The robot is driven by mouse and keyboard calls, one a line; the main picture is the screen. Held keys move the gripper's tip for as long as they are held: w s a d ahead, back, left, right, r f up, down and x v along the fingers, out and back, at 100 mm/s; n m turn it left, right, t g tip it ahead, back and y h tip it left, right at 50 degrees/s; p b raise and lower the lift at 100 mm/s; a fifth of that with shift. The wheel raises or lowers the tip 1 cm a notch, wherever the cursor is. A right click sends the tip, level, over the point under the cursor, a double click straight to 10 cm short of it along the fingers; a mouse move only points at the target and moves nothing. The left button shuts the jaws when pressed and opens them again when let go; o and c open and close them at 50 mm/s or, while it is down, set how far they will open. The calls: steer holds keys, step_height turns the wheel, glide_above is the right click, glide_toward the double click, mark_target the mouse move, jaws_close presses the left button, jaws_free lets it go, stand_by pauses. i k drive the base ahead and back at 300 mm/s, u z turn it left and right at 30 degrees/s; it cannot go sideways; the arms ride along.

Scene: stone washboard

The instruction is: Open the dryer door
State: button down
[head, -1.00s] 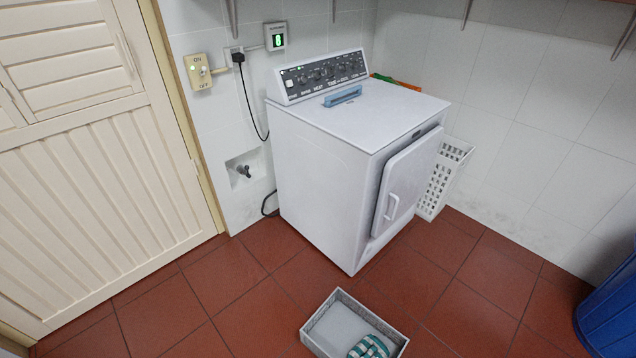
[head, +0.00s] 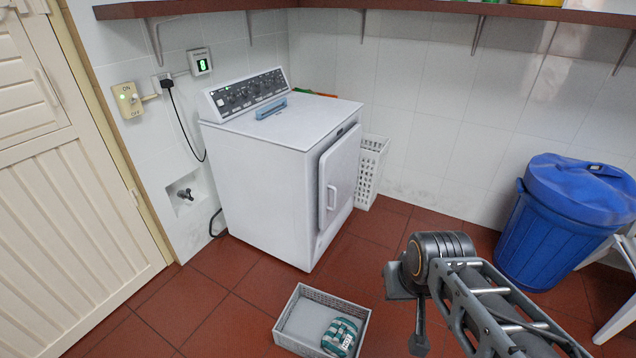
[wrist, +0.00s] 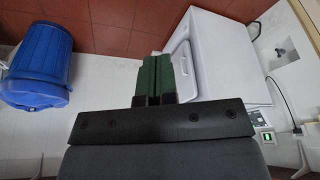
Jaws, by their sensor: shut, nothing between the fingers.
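The white dryer (head: 262,180) stands against the tiled wall, left of centre in the head view. Its door (head: 343,170) is on the right-hand front face and looks shut or nearly so. A white handle (head: 331,198) sits near the door's left edge. In the wrist view, which is upside down, the dryer (wrist: 228,55) and part of its door (wrist: 192,65) show behind and right of the fingers. My gripper (wrist: 157,60) has green fingers, shut and empty, apart from the dryer. The fingers hide part of the door area in the wrist view.
A grey basket (head: 292,327) with a green-and-white item (head: 340,337) is on the floor before the dryer. A white hamper (head: 370,172) stands beside the dryer. A blue bin (head: 545,235) is at the right. A shelf (head: 400,7) runs above.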

mark_target(338, 166)
steer(key=z, duration=1.7)
steer(key=i, duration=2.2)
steer(key=u, duration=3.3)
steer(key=i, duration=0.5)
steer(key=u, duration=0.05)
